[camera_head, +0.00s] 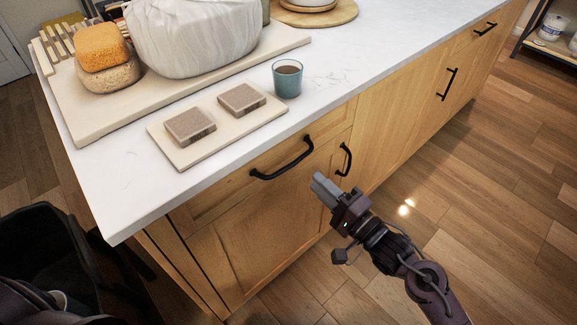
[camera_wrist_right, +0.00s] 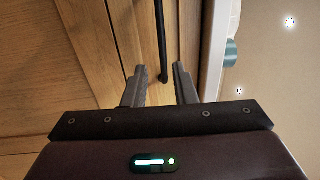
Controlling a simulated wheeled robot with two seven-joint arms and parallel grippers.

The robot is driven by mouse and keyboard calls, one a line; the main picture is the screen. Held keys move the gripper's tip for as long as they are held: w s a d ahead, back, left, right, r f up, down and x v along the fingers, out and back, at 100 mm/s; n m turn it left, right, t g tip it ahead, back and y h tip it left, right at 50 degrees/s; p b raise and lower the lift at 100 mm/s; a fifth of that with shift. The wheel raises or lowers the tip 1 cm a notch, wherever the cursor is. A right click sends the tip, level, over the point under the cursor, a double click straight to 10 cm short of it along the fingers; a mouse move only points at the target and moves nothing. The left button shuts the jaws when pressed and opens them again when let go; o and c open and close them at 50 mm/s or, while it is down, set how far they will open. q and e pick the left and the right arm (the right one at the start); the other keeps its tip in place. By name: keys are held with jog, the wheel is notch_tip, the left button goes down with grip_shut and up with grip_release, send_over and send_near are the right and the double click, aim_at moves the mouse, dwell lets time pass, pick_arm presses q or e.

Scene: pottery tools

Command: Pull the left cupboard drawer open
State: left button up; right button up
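The left cupboard drawer (camera_head: 225,193) is a wooden front under the white countertop and looks flush with the cupboard. Its black bar handle (camera_head: 282,163) runs along the front. My right gripper (camera_head: 322,187) is just in front of and below the handle's right end, in front of the cupboard. In the right wrist view my right gripper (camera_wrist_right: 160,84) is open, with a dark finger on each side. The black handle (camera_wrist_right: 163,40) shows upright beyond and between the fingertips; I see no grip on it. My left gripper is not in view.
A black door handle (camera_head: 344,159) sits just right of the drawer handle. On the countertop (camera_head: 340,70) are a blue cup (camera_head: 287,80), a board (camera_head: 180,158) with two brown blocks, and a wrapped lump (camera_head: 190,40). Open floor (camera_head: 480,200) lies to the right.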

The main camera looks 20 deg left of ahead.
aim_at(296, 161)
jog(key=x, duration=0.8)
jog(key=shift+a+r, duration=0.15)
jog(key=shift+a, duration=0.1)
jog(key=shift+c, duration=0.4)
grip_shut()
